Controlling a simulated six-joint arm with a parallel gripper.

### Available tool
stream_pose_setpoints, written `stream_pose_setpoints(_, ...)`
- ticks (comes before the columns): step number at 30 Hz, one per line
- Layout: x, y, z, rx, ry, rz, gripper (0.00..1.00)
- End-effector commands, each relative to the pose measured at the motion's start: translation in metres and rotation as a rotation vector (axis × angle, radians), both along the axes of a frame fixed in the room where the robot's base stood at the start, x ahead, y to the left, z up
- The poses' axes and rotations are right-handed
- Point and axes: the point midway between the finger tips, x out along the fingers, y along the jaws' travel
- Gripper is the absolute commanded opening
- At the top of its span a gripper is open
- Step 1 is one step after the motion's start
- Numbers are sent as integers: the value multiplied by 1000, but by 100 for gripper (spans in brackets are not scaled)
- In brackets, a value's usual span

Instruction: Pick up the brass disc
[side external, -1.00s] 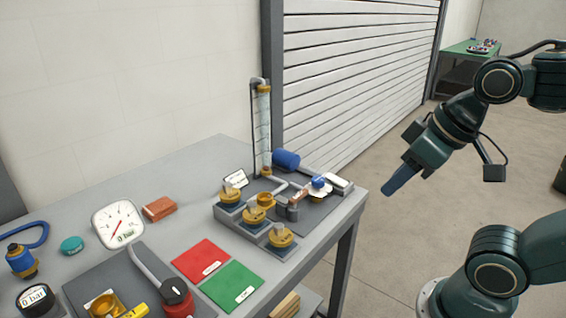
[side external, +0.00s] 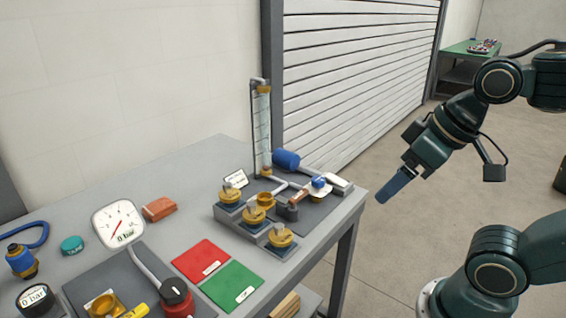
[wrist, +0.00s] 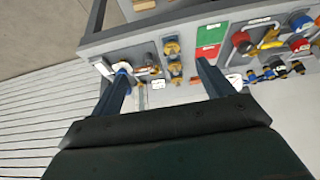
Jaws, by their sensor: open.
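Three brass round pieces with raised tabs stand in a row on a stepped grey block at the table's right part: a rear one (side external: 230,195), a middle one (side external: 253,215) and a front one (side external: 281,237). A brass cup-like piece (side external: 265,200) sits beside them. I cannot tell which is the brass disc. The row also shows in the wrist view (wrist: 172,47), between my fingers but well beyond them. My gripper (side external: 382,198) hangs off the table's right edge, pointing down and left, clear of everything. In the wrist view my gripper (wrist: 163,76) is open and empty.
Red (side external: 202,260) and green (side external: 232,286) mats lie in front. A pressure gauge (side external: 118,223) stands left. The space between my gripper and the table is free.

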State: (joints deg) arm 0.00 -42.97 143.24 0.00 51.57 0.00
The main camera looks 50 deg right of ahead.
Motion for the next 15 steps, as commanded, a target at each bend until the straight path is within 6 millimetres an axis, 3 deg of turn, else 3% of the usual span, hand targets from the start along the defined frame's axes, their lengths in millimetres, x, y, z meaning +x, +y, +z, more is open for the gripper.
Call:
stream_pose_setpoints(8,5,0,3,14,8,-26,80)
stream_pose_setpoints(15,30,1,15,89,53,-170,80)
